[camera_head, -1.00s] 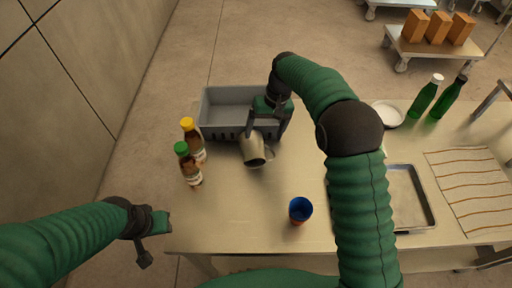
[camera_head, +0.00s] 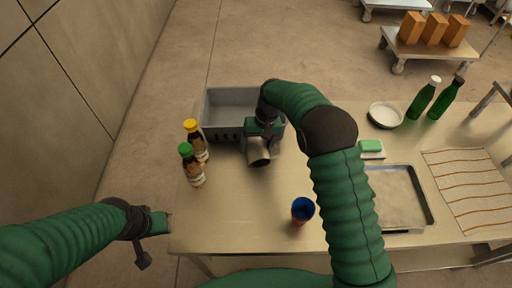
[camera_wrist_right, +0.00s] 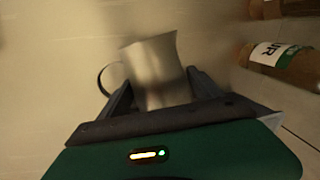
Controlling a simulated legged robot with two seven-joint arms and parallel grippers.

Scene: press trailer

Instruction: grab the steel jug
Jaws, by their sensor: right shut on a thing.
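The steel jug (camera_head: 259,157) is at the front of the grey crate, its mouth tilted toward the near side in the head view. My right gripper (camera_head: 262,140) is shut on it. In the right wrist view the jug (camera_wrist_right: 157,68) sits between the two fingers (camera_wrist_right: 160,98), its handle to the left. Whether the jug touches the table is hard to tell. My left gripper (camera_head: 150,240) is off the table's left edge, away from the jug; its jaws are too small and dark to read.
The grey crate (camera_head: 206,108) stands behind the jug. Two bottles (camera_head: 197,140) (camera_head: 191,166) with yellow and green caps stand left. A metal tray (camera_head: 398,195), sponge (camera_head: 371,146), bowl (camera_head: 385,115) and green bottles (camera_head: 423,100) are right.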

